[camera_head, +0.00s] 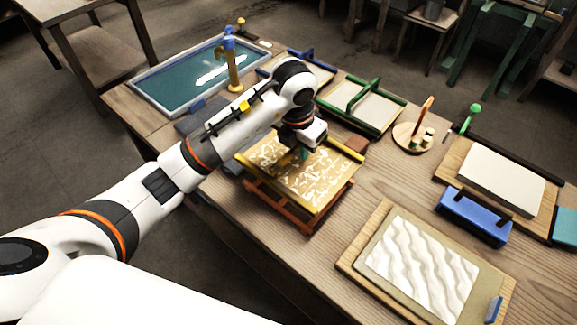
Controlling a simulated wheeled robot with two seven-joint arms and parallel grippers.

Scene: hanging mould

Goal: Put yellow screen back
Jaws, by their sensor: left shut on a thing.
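The yellow screen (325,182) is a yellow-framed panel with a pale, flowery pattern. It lies roughly level over a reddish-orange rack (289,211) at the table's near left edge. My left gripper (303,152) comes down over the middle of the screen from above and is shut on it. The fingertips are small and partly hidden by the wrist, so the exact grip point is unclear. I cannot tell whether the screen rests on the rack or hangs just above it. My right gripper is not in view.
A green-framed screen (385,118) and a blue-framed one stand behind. A teal-filled tray (180,80) is at back left. A wavy white sheet on a board (372,229), a blue box (473,217) and a white block (500,180) stand right. Bare wood (385,180) lies between.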

